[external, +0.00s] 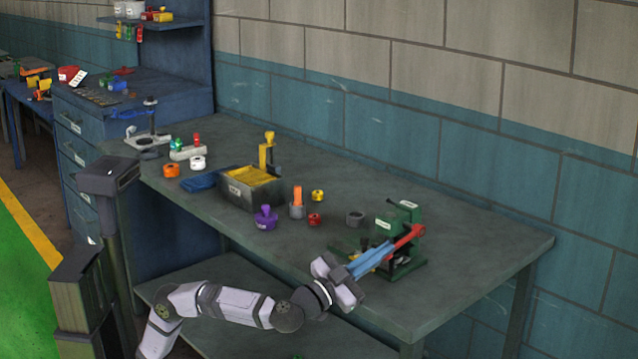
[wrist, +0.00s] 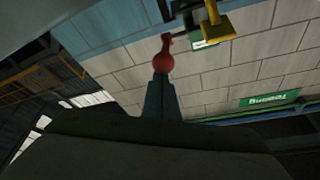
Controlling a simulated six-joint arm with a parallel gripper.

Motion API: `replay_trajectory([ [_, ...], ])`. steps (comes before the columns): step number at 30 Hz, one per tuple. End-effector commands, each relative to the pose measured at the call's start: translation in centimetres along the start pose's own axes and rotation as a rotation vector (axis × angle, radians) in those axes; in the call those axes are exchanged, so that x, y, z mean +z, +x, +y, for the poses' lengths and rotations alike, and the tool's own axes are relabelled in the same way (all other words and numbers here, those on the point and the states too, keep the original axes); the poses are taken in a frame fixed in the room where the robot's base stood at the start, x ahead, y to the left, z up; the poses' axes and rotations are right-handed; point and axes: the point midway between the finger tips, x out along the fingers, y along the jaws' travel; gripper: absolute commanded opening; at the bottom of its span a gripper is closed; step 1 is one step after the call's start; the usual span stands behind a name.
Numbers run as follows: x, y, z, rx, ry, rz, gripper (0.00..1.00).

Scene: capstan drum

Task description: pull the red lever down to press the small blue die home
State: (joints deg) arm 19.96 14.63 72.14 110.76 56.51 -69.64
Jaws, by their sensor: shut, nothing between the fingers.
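The red lever (external: 407,236) is on the side of a green press (external: 405,216) at the right of the bench. In the wrist view the lever's red ball end (wrist: 163,62) is right at the tips of my gripper (wrist: 161,80). In the external view my gripper (external: 387,248) has its blue fingers shut, with the tips at the lever's lower left end. The fingers look close to the ball or touching it, with nothing held between them. The small blue die cannot be made out; the fingers and press hide that area.
A grey ring (external: 356,218) lies left of the press. A red piece (external: 314,219), a purple knob (external: 265,217) and a grey bin (external: 235,190) are farther left. The bench (external: 480,250) is clear right of the press. A yellow part (wrist: 217,28) shows near the lever.

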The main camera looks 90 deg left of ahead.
Motion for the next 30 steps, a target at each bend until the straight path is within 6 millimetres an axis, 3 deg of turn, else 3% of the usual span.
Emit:
replay_trajectory([
  [1, 0.7, -0.1, 0.3, -0.002, 0.003, -0.002, 0.0],
  [21, 0.9, 0.0, 0.5, -0.008, 0.008, 0.007, 0.0],
  [30, -0.9, 0.6, 0.3, -0.008, 0.008, 0.011, 0.0],
])
